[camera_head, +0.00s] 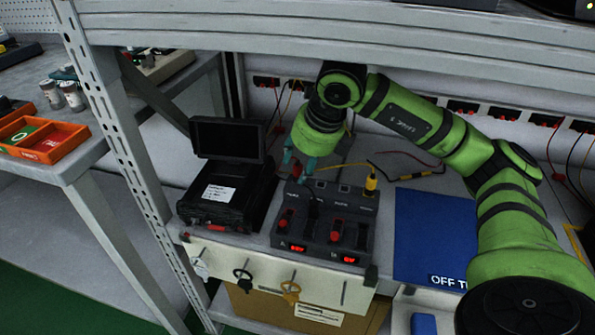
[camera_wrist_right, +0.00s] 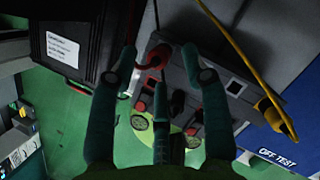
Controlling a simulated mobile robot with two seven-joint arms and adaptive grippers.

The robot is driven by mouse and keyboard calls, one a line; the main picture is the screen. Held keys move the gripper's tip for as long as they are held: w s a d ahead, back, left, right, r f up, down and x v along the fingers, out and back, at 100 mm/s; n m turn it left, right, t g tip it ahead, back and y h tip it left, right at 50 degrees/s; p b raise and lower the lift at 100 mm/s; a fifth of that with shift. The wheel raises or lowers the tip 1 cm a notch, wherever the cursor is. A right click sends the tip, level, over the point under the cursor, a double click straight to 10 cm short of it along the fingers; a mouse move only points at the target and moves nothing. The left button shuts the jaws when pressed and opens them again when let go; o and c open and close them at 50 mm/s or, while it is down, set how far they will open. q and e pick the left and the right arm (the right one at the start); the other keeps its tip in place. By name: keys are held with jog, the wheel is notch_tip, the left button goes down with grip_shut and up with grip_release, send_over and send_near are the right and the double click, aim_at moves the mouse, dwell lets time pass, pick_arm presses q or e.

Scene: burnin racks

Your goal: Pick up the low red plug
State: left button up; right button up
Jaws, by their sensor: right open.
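My right gripper (camera_head: 298,168) points down over the back left of a black test box (camera_head: 321,205). Its teal fingers are spread open in the wrist view (camera_wrist_right: 160,66). A red plug with a red cable (camera_wrist_right: 153,57) shows between the fingertips there; I cannot tell if a finger touches it. It shows partly behind the fingers in the head view (camera_head: 296,171). Two more red plugs or knobs sit lower on the box front, at left (camera_head: 284,220) and right (camera_head: 335,231). My left gripper is not in view.
A yellow plug (camera_head: 371,182) with a yellow cable stands at the box's back right. A black device with a screen (camera_head: 228,139) stands close on the left. A blue mat (camera_head: 436,232) lies to the right. A shelf beam (camera_head: 330,38) crosses above my arm.

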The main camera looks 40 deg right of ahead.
jog(key=shift+w+a+f, duration=0.1)
jog(key=shift+w+f, duration=0.3)
jog(key=shift+f, duration=0.2)
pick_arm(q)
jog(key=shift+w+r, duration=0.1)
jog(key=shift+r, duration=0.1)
pick_arm(e)
jog(key=c, duration=0.9)
jog(key=shift+r, duration=0.1)
